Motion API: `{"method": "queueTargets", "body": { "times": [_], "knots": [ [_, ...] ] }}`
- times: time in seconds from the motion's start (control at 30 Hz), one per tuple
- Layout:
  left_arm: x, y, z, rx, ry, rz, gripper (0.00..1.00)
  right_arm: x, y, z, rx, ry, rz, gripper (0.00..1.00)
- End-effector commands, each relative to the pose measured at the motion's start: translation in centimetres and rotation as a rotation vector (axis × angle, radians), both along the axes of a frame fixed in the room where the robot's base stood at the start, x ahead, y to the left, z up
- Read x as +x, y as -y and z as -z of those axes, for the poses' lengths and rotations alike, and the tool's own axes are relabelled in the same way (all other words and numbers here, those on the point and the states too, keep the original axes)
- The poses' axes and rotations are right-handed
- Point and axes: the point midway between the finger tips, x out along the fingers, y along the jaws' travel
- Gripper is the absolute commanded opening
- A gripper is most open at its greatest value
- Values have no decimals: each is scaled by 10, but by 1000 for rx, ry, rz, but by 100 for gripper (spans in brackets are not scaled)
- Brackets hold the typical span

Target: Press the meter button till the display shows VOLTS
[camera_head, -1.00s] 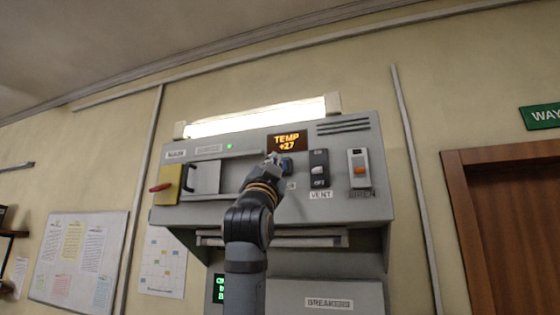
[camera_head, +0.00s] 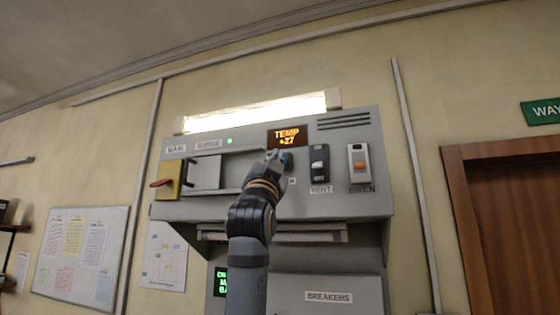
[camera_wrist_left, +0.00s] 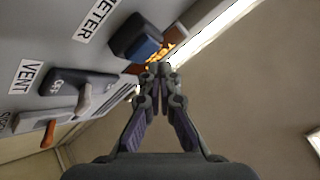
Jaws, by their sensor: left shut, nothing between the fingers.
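The meter display (camera_head: 287,137) on the grey console reads TEMP +27 in orange letters. The blue meter button (camera_head: 288,160) sits just below it, partly hidden by my left gripper (camera_head: 273,156). In the left wrist view, the blue button (camera_wrist_left: 146,48) stands out from a dark housing beside the METER label (camera_wrist_left: 98,20). My left gripper (camera_wrist_left: 158,69) is shut and empty, its tips close to the button but seemingly beside it; I cannot tell if they touch. The display shows only in part behind the tips. My right gripper is not in view.
Right of the button are the VENT switch (camera_head: 319,165) and the SIREN switch (camera_head: 359,163). On the left are a yellow box with a red lever (camera_head: 168,181) and a handled panel (camera_head: 205,174). A shelf ledge (camera_head: 290,233) juts out below.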

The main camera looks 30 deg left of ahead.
Motion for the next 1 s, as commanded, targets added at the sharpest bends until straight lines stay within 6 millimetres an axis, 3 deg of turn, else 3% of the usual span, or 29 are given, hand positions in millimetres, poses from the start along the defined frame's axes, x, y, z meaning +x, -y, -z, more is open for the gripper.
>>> {"method": "queueTargets", "body": {
  "times": [1.0],
  "knots": [
    [8,-2,0,0,0,0,0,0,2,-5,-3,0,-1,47]
  ]
}}
